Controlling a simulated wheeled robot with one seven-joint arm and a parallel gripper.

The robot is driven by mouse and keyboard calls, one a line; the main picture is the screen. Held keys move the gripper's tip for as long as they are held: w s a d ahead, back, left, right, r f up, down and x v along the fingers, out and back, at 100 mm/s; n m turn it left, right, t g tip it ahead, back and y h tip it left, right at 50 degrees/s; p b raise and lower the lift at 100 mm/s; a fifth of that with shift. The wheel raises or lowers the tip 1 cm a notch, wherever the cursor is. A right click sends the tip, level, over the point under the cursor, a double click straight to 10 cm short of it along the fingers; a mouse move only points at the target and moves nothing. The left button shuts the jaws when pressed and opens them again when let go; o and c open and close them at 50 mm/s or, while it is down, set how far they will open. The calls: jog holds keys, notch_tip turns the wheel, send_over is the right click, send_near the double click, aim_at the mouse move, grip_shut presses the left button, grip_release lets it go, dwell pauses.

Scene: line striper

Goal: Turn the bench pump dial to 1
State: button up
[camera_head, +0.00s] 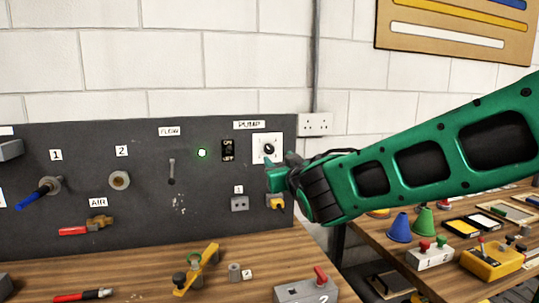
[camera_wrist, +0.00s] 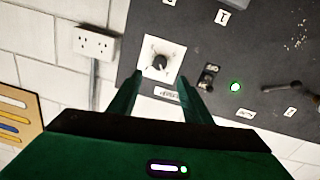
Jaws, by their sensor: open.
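The pump dial is a small black knob (camera_head: 268,148) on a white square plate, on the dark panel below and right of the PUMP label (camera_head: 248,125). In the wrist view, which is turned over, the knob (camera_wrist: 160,62) sits on its white plate (camera_wrist: 148,48) between my fingertips' lines. Its scale marks are too small to read, so I cannot tell its setting. My gripper (camera_head: 277,172) is open and empty, just below and in front of the dial. In the wrist view my two green fingers (camera_wrist: 160,76) point toward the plate, one on each side; contact does not show.
A black ON/OFF switch (camera_head: 228,150) and a lit green lamp (camera_head: 202,153) are left of the dial. A wall socket (camera_head: 315,124) is to its right. A yellow part (camera_head: 276,202) sits below my gripper. The wooden bench holds a grey block with a red lever (camera_head: 306,291).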

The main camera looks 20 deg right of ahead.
aim_at(270, 150)
jog(key=w, duration=1)
jog(key=shift+w+d, duration=0.15)
jog(key=shift+w, duration=0.25)
